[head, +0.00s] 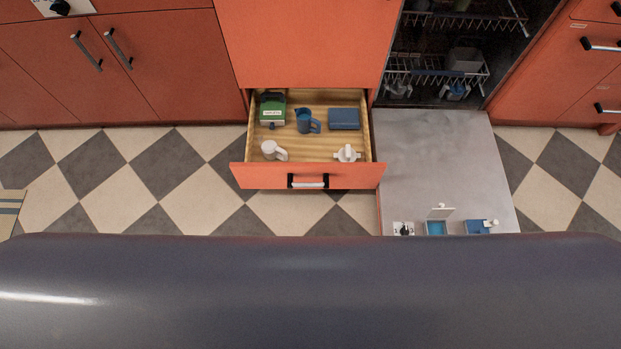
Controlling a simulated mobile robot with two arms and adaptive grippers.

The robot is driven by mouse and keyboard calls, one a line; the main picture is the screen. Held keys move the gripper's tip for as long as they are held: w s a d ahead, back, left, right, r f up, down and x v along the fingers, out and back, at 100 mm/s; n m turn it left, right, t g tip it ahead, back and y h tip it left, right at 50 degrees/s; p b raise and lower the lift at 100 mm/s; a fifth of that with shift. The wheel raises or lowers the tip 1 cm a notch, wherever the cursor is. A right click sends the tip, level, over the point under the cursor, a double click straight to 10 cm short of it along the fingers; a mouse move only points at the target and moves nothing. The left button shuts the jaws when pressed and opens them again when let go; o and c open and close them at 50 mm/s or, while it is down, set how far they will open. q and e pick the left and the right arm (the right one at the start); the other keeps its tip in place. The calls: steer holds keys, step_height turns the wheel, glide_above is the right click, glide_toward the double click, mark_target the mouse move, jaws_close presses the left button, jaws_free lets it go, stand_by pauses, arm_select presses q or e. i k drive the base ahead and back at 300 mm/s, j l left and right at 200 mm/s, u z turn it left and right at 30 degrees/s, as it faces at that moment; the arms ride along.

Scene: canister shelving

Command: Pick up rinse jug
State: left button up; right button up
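A blue jug with a handle (303,121) stands in the middle of an open drawer (236,176). A white handled jug or mug (271,149) is at the drawer's front left. A small white object (347,154), perhaps also a handled vessel, is at the front right. None bears a readable label, so I cannot tell for certain which is the rinse jug. Neither of my grippers is in view.
The drawer also holds a green-and-black labelled box (271,109) and a flat blue box (344,119). Right of it, a dishwasher door (440,165) lies open below its racks (437,72). Checkered floor (120,195) is clear to the left.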

mark_target(304, 118)
steer(key=z, duration=1.7)
steer(key=u, duration=1.75)
steer(key=i+j, duration=0.15)
steer(key=j, duration=0.2)
steer(key=i+j, duration=0.2)
steer(key=j, duration=0.15)
steer(key=i+j, duration=0.15)
steer(key=j, duration=0.25)
steer(key=z, duration=0.45)
steer(key=j+z, duration=0.2)
steer(key=z, duration=0.3)
steer(key=i+j+z, duration=0.1)
steer(key=z, duration=0.35)
